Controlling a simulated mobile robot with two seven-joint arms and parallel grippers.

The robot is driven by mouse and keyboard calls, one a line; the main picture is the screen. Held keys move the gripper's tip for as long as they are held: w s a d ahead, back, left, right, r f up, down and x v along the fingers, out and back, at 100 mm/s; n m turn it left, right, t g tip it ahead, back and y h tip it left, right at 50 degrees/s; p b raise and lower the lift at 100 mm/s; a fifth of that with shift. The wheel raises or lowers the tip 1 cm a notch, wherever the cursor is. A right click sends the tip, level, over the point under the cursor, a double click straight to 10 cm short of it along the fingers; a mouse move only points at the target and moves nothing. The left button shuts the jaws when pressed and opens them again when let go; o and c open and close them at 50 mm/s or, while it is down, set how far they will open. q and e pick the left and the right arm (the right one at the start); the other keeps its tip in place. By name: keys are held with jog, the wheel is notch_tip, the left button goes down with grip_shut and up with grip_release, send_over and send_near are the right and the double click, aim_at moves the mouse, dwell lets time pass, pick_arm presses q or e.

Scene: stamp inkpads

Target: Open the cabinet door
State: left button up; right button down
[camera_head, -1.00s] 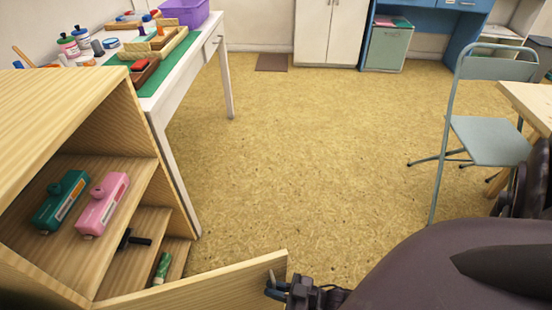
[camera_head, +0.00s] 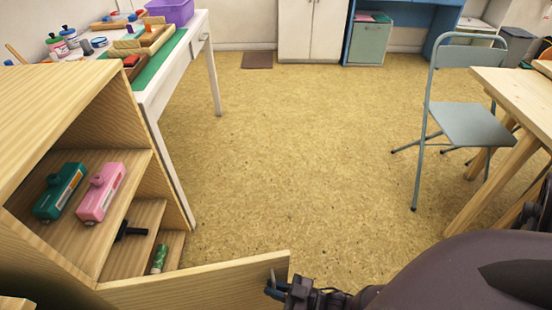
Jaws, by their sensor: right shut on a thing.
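The wooden cabinet (camera_head: 48,95) stands at the left with its front open to view. Its door (camera_head: 205,283) is swung out along the bottom of the picture. My right gripper (camera_head: 275,287) is shut on the door's handle (camera_head: 273,277) near the door's free end. A black-handled item (camera_head: 132,232) and a green tube (camera_head: 159,259) sit on lower shelves. My left gripper is not in view.
A white table (camera_head: 160,92) with a green mat, wooden trays and a purple bin (camera_head: 170,11) stands behind the cabinet. A grey folding chair (camera_head: 468,124) and a wooden table (camera_head: 500,88) are at the right. The floor between (camera_head: 290,150) is clear.

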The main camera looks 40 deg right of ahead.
jog(key=shift+s, duration=0.15)
dwell(0.4)
jog(key=c, duration=1.2)
grip_release()
jog(key=shift+c, duration=0.2)
jog(key=p+v, duration=0.1)
jog(key=v, duration=0.9)
jog(key=shift+s, duration=0.4)
jog(key=shift+c, duration=0.2)
